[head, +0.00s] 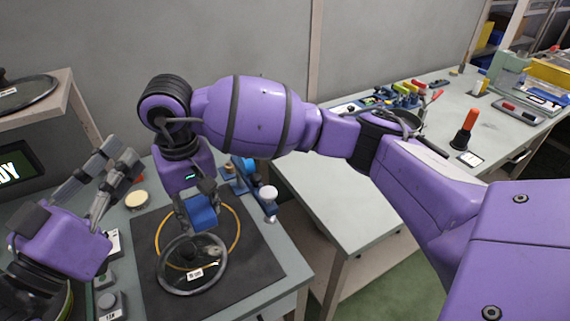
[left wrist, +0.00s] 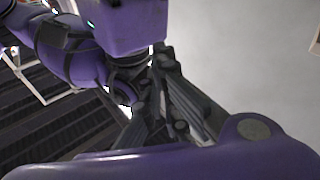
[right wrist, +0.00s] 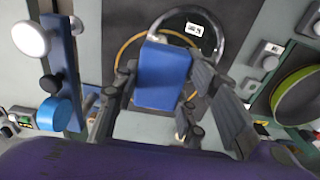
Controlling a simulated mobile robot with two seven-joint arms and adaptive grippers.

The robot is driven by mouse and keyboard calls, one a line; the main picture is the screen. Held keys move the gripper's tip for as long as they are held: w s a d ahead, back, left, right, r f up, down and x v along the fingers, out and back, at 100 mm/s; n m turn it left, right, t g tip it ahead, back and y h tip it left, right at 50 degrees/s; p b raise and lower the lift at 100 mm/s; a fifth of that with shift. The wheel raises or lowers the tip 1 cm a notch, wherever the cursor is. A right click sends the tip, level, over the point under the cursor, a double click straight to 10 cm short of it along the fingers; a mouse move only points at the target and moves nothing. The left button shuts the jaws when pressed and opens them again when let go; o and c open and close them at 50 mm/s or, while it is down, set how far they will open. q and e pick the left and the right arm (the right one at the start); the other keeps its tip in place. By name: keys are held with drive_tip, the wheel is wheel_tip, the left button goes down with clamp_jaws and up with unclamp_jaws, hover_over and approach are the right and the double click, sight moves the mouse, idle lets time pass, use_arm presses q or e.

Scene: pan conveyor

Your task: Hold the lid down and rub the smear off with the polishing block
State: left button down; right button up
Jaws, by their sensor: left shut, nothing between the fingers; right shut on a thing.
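The clear round lid (head: 165,283) with a dark rim and a white label lies on the dark mat (head: 262,262), overlapping an orange ring (head: 238,232). The lid also shows at the top of the right wrist view (right wrist: 222,40). My right gripper (head: 196,196) is shut on the blue polishing block (head: 203,214), held over the far part of the lid; I cannot tell whether they touch. The block fills the middle of the right wrist view (right wrist: 163,78). My left gripper (head: 124,158) is shut and empty, raised left of the mat, off the lid. I cannot make out the smear for certain.
A blue fixture with a white knob (head: 268,193) stands beyond the mat's right side. A round cream-topped item (head: 136,200) and grey button boxes (head: 110,304) stand left of it. A green-rimmed pan (right wrist: 298,95) shows in the right wrist view. A second table (head: 345,205) stands right.

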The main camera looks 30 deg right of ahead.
use_arm(q)
drive_tip(key=w+d+r+n+y, duration=0.15)
drive_tip(key=w+r, duration=0.25)
drive_tip(key=w, duration=0.5)
use_arm(e)
drive_tip(key=shift+w, duration=0.15)
use_arm(q)
drive_tip(key=s+a+f+m+g+y, duration=0.1)
drive_tip(key=s+f+g+y, duration=0.2)
drive_tip(key=f, duration=0.6)
drive_tip(key=s+a+f+m+g+y, duration=0.1)
drive_tip(key=s+f+g+y, duration=0.2)
drive_tip(key=f, duration=0.7)
drive_tip(key=s+a+f+m+g+y, duration=0.1)
drive_tip(key=s+f+g+y, duration=0.2)
drive_tip(key=f+g+y, duration=0.3)
drive_tip(key=shift+s+a+f+m+g, duration=0.15)
drive_tip(key=shift+f+g, duration=0.4)
drive_tip(key=shift+f, duration=0.55)
drive_tip(key=shift+w+a+f+m+g, duration=0.15)
drive_tip(key=shift+f+g, duration=0.4)
drive_tip(key=shift+f, duration=0.55)
wheel_tip(320, 180, up, 6)
drive_tip(key=m+y, duration=0.2)
drive_tip(key=m, duration=0.3)
hover_over(169, 276)
drive_tip(key=shift+t, duration=0.3)
drive_tip(key=shift+f, duration=3.55)
drive_tip(key=shift+f, duration=1.65)
